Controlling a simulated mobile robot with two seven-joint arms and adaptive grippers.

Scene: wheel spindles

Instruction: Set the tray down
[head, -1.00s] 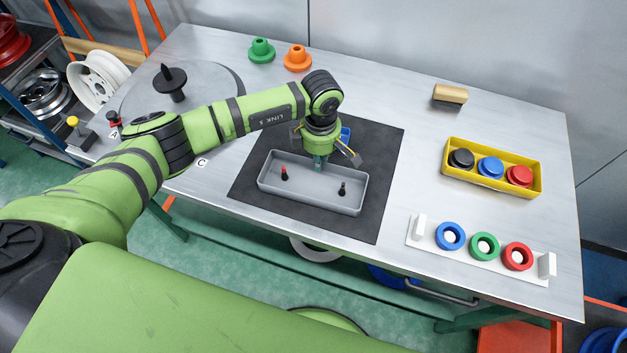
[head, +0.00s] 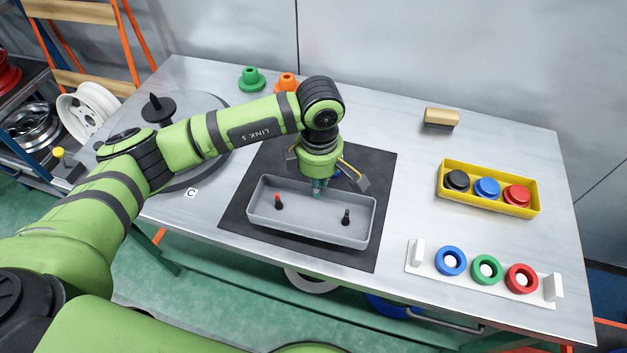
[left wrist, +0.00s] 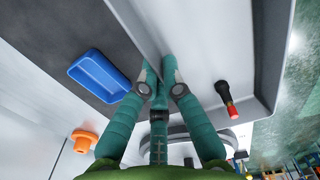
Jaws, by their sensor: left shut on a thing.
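The grey tray (head: 300,230) is over the black mat (head: 378,165), looking raised a little above it. My left gripper (head: 318,190) is shut on the tray's far wall, near its middle. In the left wrist view the fingers (left wrist: 160,78) close on the wall of the tray (left wrist: 208,42). Inside the tray stand a red-topped black piece (head: 279,202) and an all-black piece (head: 346,216). The red-topped piece (left wrist: 226,97) also shows in the left wrist view. My right gripper is not in view.
A small blue bin (left wrist: 98,76) lies on the mat behind the tray. To the right are a yellow box (head: 488,202) with coloured caps and a white rack (head: 460,270) with rings. Green (head: 251,80) and orange (head: 286,82) flanged parts stand at the back.

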